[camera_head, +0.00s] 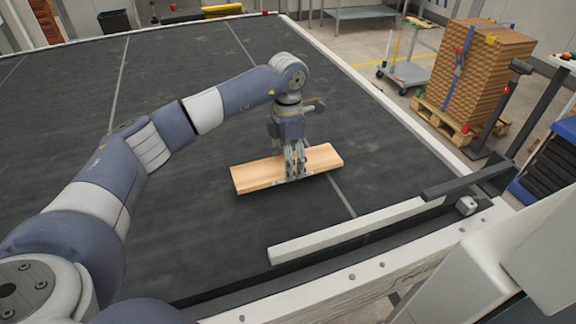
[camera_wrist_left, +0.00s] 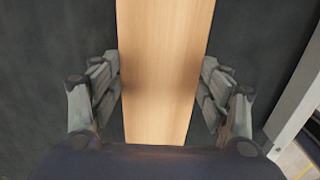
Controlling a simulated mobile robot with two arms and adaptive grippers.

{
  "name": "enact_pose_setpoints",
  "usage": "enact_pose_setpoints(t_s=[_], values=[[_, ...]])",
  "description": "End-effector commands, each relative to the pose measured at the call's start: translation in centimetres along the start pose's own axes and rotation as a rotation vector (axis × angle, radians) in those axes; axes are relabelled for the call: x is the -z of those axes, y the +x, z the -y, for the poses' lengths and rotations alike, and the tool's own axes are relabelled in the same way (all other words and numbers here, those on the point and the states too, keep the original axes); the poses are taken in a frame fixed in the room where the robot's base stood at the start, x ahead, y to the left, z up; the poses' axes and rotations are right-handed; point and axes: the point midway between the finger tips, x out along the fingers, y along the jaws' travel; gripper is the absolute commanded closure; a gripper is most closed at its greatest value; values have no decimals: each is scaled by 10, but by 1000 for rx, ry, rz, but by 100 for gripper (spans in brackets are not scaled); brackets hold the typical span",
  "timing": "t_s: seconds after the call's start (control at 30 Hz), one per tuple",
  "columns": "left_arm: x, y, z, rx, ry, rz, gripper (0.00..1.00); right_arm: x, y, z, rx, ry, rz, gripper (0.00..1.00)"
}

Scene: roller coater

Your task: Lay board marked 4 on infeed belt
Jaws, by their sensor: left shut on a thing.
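A light wooden board (camera_head: 258,174) lies flat over the dark infeed belt (camera_head: 185,95), on it or just above it; I cannot tell which. No number shows on the board. My left gripper (camera_head: 294,176) points down at the middle of the board, with its fingers across the board's width. In the left wrist view the board (camera_wrist_left: 163,70) runs between the two fingers of the left gripper (camera_wrist_left: 160,88), which is shut on its long edges. My right gripper is not in view.
A pale guide bar (camera_head: 345,230) lies along the belt's near edge, with a dark bar (camera_head: 467,181) at its right end. A strapped stack of boards (camera_head: 480,75) stands on a pallet beyond the right side. The belt behind and left of the board is clear.

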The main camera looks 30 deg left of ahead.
Motion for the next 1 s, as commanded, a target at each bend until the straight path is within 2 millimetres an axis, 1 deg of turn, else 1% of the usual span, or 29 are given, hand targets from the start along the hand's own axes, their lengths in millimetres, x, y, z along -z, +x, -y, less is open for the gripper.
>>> enact_pose_setpoints(t_s=[0.2, 0.27, 0.6, 0.63, 0.7, 1.0], values=[[1, 26, 1, 3, -1, -4, 61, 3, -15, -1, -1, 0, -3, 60], [0, 32, 1, 2, 0, -3, 61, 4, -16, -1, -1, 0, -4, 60], [0, 38, 0, 0, 0, -1, 61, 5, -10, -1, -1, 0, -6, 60], [0, 37, 0, 0, 0, -2, 23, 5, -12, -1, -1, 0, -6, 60], [0, 36, 0, 0, -1, -2, 10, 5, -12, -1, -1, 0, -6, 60], [0, 36, 0, 0, -1, -2, 10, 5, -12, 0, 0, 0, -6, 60]])
